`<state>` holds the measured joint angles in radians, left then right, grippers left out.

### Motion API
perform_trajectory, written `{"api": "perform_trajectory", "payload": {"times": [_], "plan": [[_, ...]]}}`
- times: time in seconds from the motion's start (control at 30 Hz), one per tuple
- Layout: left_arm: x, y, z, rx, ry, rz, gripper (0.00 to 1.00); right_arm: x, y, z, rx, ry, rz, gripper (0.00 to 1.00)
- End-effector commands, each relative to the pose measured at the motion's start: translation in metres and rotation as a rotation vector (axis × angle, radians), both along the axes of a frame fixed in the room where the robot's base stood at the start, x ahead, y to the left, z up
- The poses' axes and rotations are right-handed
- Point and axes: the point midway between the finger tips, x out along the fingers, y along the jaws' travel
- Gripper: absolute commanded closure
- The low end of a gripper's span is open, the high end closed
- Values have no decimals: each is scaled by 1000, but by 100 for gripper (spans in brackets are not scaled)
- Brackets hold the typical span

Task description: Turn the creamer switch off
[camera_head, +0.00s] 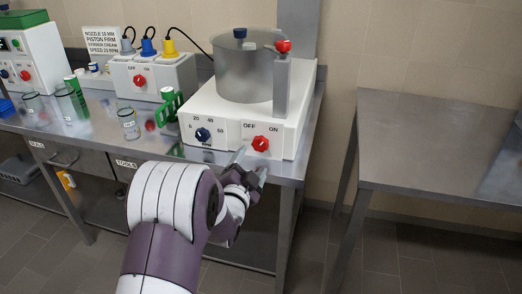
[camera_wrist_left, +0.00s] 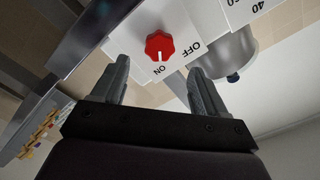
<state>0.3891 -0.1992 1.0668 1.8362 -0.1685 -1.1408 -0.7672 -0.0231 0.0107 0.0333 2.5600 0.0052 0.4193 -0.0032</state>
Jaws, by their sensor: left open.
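The creamer is the white box machine (camera_head: 222,115) with a steel pot (camera_head: 243,72) on top, on the steel table. Its switch is a red knob (camera_head: 261,143) below OFF and ON labels on the front panel. In the left wrist view the red knob (camera_wrist_left: 159,46) shows a white mark that appears to point at ON. My left gripper (camera_head: 252,167) is open and empty, just in front of and below the knob. In the left wrist view its fingers (camera_wrist_left: 158,72) are spread, with the knob beyond them, apart from it. My right gripper is not in view.
A red-topped lever (camera_head: 283,47) stands at the pot's right. A bare steel table (camera_head: 440,150) is right.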

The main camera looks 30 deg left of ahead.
Motion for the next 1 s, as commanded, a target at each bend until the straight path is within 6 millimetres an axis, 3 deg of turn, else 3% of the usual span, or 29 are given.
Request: {"api": "perform_trajectory", "payload": {"times": [0.1, 0.3, 0.7, 0.9, 1.0], "plan": [[31, 7, -1, -1, 1, -2, 27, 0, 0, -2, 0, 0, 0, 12], [63, 15, -1, -2, 1, 0, 27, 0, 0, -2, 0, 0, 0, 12], [74, 18, 0, -3, 1, -1, 27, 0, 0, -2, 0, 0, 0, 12], [73, 17, 0, -3, 1, -1, 83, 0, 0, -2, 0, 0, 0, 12], [73, 17, 0, -4, 2, 0, 83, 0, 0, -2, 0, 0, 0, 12]]}}
